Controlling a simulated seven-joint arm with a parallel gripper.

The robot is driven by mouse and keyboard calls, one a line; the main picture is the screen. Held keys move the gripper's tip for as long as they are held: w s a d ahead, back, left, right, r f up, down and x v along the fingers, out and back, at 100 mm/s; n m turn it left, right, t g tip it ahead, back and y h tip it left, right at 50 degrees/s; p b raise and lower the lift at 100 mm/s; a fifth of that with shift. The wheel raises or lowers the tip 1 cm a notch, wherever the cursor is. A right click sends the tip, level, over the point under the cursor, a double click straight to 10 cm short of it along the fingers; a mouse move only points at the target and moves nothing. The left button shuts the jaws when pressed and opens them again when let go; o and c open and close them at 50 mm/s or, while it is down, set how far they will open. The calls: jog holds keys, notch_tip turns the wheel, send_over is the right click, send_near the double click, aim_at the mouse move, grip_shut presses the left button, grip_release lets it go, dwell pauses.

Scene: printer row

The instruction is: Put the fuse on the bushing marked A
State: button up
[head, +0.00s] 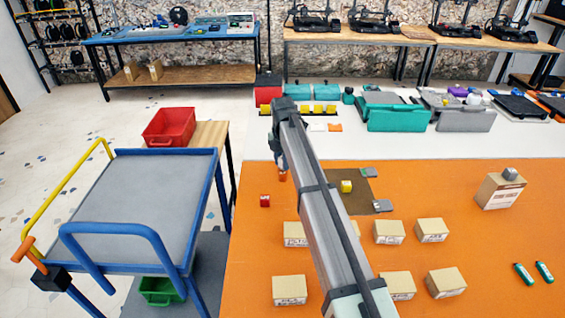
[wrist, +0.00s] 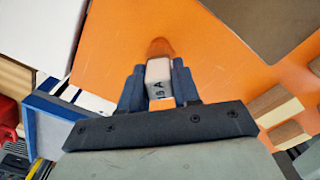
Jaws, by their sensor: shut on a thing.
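My gripper (wrist: 161,82) is shut on a small block with a pale pinkish face and an orange end, which I take to be the fuse (wrist: 158,70). Dark lettering with an "A" shows on its face. In the head view my gripper (head: 281,168) is over the left part of the orange table, and a bit of orange-red shows at its tip. A darker orange rounded patch lies beyond the fuse in the wrist view; I cannot tell whether it is a shadow. I cannot make out a bushing marked A in either view.
A brown mat (head: 364,191) carries a yellow block (head: 346,187), with small grey pieces (head: 382,206) at its edge. A red block (head: 265,200) lies left of my arm. Several cardboard boxes (head: 432,230) stand nearby. A blue-framed trolley (head: 140,200) stands left.

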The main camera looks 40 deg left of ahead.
jog(key=shift+f, duration=0.35)
jog(key=shift+f, duration=0.1)
jog(key=o, duration=1)
jog(key=shift+o, duration=0.2)
notch_tip(320, 180, up, 12)
dwell(0.4)
